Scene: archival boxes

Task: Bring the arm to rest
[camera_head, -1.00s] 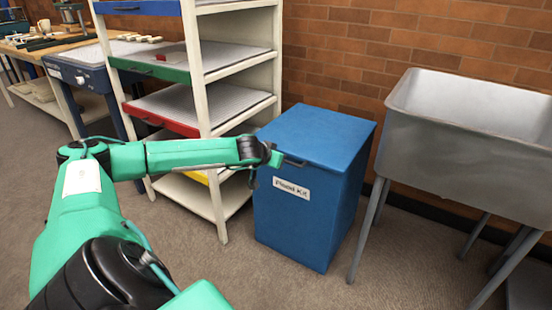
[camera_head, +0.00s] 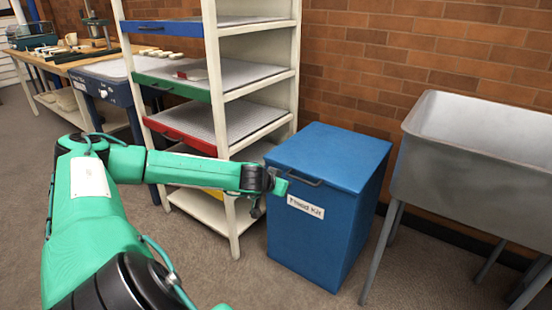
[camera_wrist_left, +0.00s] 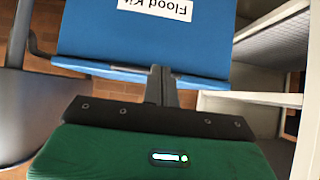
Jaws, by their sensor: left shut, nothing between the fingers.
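My left arm comes in from the left in the head view. Its gripper (camera_head: 279,187) is at the upper left front of the blue Flood Kit box (camera_head: 330,215), close to the left end of the dark handle (camera_head: 306,178). I cannot tell whether it touches the box. The box stands on the floor with its lid down. In the left wrist view the fingers (camera_wrist_left: 161,84) are together and empty, with the blue box (camera_wrist_left: 100,40) and its upside-down label beyond them. My right gripper is not in view.
A cream shelf rack (camera_head: 222,130) with blue, green and red fronted trays stands left of the box, behind my arm. A grey metal sink (camera_head: 470,160) on legs stands to the right. A workbench is at the back left. Carpet in front of the box is clear.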

